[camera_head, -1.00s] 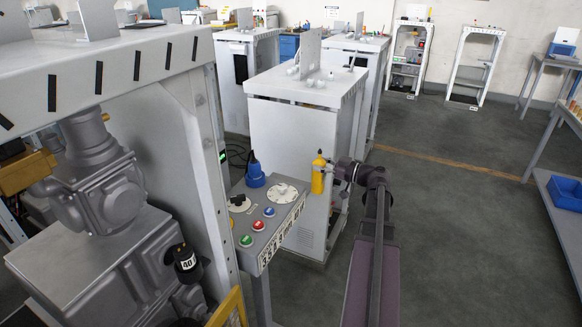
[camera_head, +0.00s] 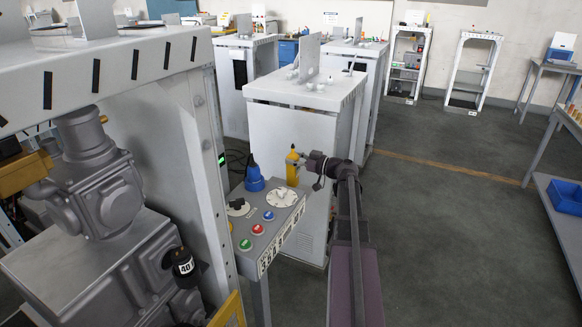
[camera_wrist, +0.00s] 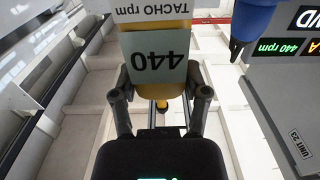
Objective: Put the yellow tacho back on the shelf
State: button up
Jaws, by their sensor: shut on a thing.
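The yellow tacho (camera_head: 292,172) is upright, held in the air at the right of the grey control console (camera_head: 283,237). My gripper (camera_head: 303,164) comes from the right and is shut on it. In the wrist view, my gripper's fingers (camera_wrist: 160,97) close on both sides of the yellow tacho (camera_wrist: 155,40), whose label reads TACHO rpm and 440. A similar blue tool (camera_head: 254,178) stands on the back of the console, left of the yellow one. The blue tool (camera_wrist: 250,22) also shows in the wrist view. I cannot tell which surface is the shelf.
The console carries dials and coloured buttons (camera_head: 258,229). A large grey machine (camera_head: 95,200) under a white frame stands at the left. A white cabinet (camera_head: 290,130) stands close behind the tacho. Open floor (camera_head: 450,220) lies to the right.

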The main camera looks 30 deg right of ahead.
aim_at(299, 169)
jog(key=shift+w, duration=0.25)
jog(key=shift+w+a+f+b, duration=0.1)
jog(key=shift+w+f+b, duration=0.1)
jog(key=shift+f+b, duration=0.75)
jog(key=shift+w+a+f+b, duration=0.1)
jog(key=shift+w+f+b, duration=0.1)
jog(key=shift+f+b, duration=0.7)
jog(key=shift+f, duration=0.15)
jog(key=o, duration=1.3)
